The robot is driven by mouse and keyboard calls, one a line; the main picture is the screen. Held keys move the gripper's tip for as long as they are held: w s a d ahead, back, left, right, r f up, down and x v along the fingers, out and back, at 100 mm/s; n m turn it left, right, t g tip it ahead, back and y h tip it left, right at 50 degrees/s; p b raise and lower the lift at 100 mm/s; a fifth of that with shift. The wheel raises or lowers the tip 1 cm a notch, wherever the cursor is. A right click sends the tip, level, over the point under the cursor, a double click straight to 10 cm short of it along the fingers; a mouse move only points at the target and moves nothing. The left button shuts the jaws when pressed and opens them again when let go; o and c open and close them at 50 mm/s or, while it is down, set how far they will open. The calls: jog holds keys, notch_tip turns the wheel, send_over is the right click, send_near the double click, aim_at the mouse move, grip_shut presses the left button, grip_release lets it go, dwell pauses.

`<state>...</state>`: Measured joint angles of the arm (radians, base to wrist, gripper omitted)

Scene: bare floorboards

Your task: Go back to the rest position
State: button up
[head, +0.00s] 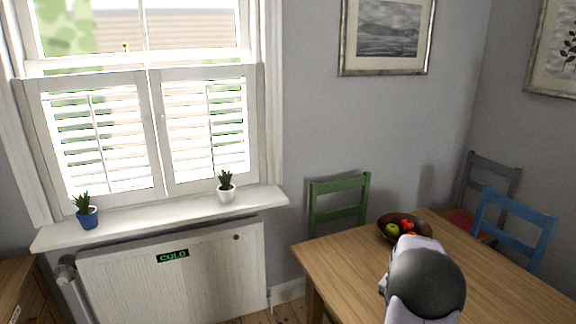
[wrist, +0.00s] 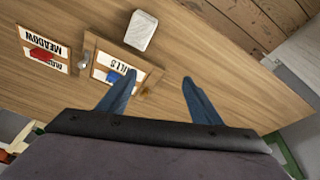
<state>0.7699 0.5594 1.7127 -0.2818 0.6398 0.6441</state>
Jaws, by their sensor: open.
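My gripper (wrist: 161,78) shows in the wrist view with its two blue fingers spread apart and nothing between them. It is over a wooden top (wrist: 215,65); its height above it is hard to judge. Beyond the fingertips lies a card lettered "HILLS" (wrist: 103,69), upside down in this view, with a blue item (wrist: 121,79) on it. In the head view a white and dark grey part of my arm stands in front of the table (head: 340,254), and my gripper cannot be made out there.
A "MEADOW" card (wrist: 32,61) with a red item (wrist: 42,54) and a white block (wrist: 141,30) lie on the wooden top. A fruit bowl (head: 387,222) stands on the table, with green (head: 340,190) and blue (head: 512,228) chairs around. Potted plants (head: 226,190) line the sill.

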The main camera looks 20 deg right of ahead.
jog(key=a+r+n+y, duration=0.25)
jog(key=a+n, duration=0.45)
jog(key=a, duration=1.7)
jog(key=s+a+n, duration=0.7)
jog(key=s+a, duration=0.4)
jog(key=a, duration=0.3)
notch_tip(320, 180, down, 21)
jog(key=b, duration=2)
jog(key=shift+r+g+y, duration=0.2)
jog(key=shift+g+y, duration=0.1)
jog(key=shift+y, duration=0.15)
jog(key=shift+s, duration=0.1)
notch_tip(320, 180, down, 25)
jog(key=b, duration=2.5)
jog(key=shift+c, duration=0.4)
